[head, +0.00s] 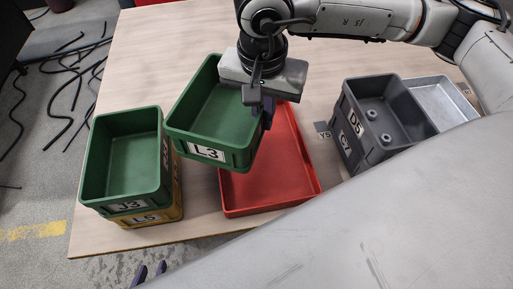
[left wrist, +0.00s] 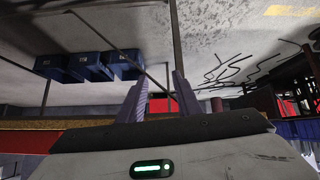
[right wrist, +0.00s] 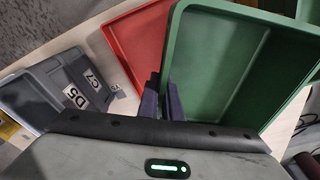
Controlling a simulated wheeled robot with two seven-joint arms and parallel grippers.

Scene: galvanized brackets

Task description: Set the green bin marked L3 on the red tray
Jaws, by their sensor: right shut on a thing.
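The green bin marked L3 (head: 208,110) hangs above the table, overlapping the left part of the red tray (head: 270,197) in the head view. My right gripper (head: 262,108) is shut on the bin's right wall. In the right wrist view the green bin (right wrist: 215,65) extends up and right from the fingers, with the red tray (right wrist: 135,50) behind it at left. The bin hides part of the tray; the visible tray floor is bare. My left gripper (head: 150,273) shows only its fingertips at the bottom of the head view. In the left wrist view its fingers (left wrist: 160,100) are apart and empty.
Left of the tray, a green bin marked J3 (head: 125,160) stands on a yellow bin marked L5 (head: 155,215). Right of it are grey bins marked D5 and C7 (head: 375,115), with round parts inside, and a metal tray (head: 440,100). Cables lie on the floor.

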